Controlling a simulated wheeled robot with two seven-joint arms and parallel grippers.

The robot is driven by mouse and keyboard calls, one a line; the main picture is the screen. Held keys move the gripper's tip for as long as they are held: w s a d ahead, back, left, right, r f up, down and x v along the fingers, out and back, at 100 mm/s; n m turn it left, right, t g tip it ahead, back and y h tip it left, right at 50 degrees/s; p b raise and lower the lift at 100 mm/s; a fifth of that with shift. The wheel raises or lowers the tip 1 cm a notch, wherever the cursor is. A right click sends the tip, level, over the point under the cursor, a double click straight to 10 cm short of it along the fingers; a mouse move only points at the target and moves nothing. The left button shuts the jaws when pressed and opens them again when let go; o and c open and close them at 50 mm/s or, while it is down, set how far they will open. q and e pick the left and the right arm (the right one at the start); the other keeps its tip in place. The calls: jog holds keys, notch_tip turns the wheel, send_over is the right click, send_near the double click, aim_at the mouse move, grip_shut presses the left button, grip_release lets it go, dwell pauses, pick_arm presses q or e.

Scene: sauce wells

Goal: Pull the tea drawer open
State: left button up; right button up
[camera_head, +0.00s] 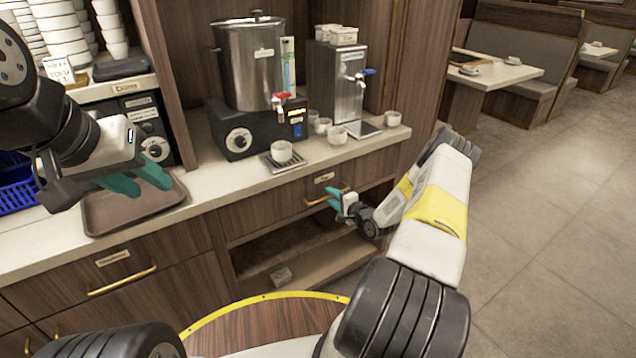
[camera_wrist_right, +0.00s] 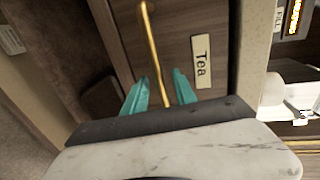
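The tea drawer (camera_head: 290,200) is a brown wood front under the counter, with a brass bar handle and a small label. In the right wrist view its label (camera_wrist_right: 201,60) reads "Tea". The drawer looks shut. My right gripper (camera_head: 338,198) is at the handle's right part. In the right wrist view the brass handle (camera_wrist_right: 152,45) runs down between the two teal fingers of my right gripper (camera_wrist_right: 160,88), with gaps on both sides. Contact is not visible. My left gripper (camera_head: 145,180) is above the brown tray at the left, fingers apart and empty.
A brown tray (camera_head: 130,212) lies on the counter. A steel urn (camera_head: 250,65) on a black base and a hot-water dispenser (camera_head: 338,85) stand at the back, with white cups (camera_head: 282,151) nearby. An open shelf (camera_head: 300,262) lies below the drawer. The floor at right is clear.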

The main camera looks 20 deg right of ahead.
jog(key=shift+w+a, duration=0.15)
jog(key=shift+w, duration=0.25)
grip_shut()
dwell(1.2)
